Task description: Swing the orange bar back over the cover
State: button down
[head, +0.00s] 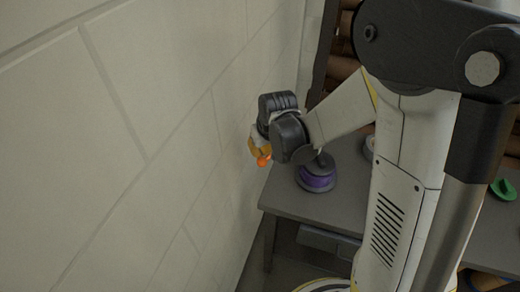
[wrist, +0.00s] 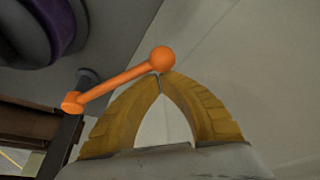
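The orange bar (wrist: 118,82) has a round ball at one end and a short cylindrical end at the other. It slants across the wrist view, and a bit of orange also shows in the head view (head: 264,160). My gripper (wrist: 160,75) has yellow fingers whose tips come together right at the ball end. The tips look shut; I cannot tell whether they pinch anything. In the head view my gripper (head: 258,147) is beside the wall, past the table's left end. I cannot make out the cover clearly in either view.
A dark round thing with a purple band (head: 317,174) stands on the grey table (head: 340,207), close to my wrist. A pale block wall (head: 130,150) runs close along the left. A green object (head: 503,189) lies at the right.

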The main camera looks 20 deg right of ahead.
jog(key=shift+s, duration=0.1)
jog(key=shift+s+d+n, duration=0.35)
jog(key=shift+s+n, duration=0.15)
jog(key=shift+s, duration=0.15)
jog(key=s+d+n, duration=0.1)
jog(key=s+d+n+y, duration=0.1)
jog(key=s, duration=0.1)
jog(key=s+d+n, duration=0.1)
jog(key=shift+s+d+n+g+y, duration=0.2)
jog(key=shift+s+n+g+y, duration=0.1)
jog(key=shift+s+n, duration=0.1)
jog(key=shift+s+d+b, duration=0.3)
jog(key=shift+s+d, duration=0.65)
jog(key=shift+d, duration=0.2)
jog(key=shift+r, duration=0.1)
